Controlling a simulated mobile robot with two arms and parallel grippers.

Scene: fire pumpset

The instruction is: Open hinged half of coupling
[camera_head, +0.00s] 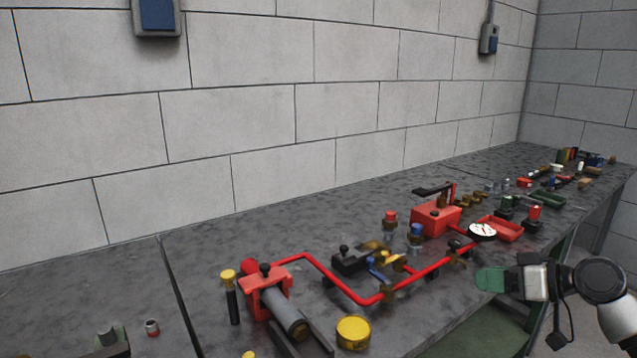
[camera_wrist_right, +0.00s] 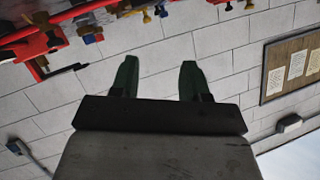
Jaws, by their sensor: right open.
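A red pipe (camera_head: 335,279) runs along the bench from a red clamp-like block (camera_head: 266,289) toward a white-faced gauge (camera_head: 482,231). My left gripper is not in view.
The grey bench (camera_head: 300,235) runs along a block wall. A red box with a black lever (camera_head: 436,218), a red tray (camera_head: 503,229) and a yellow round cap (camera_head: 353,332) stand on it. In the right wrist view, red parts (camera_wrist_right: 38,40) lie at upper left and a notice board (camera_wrist_right: 291,65) hangs at right.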

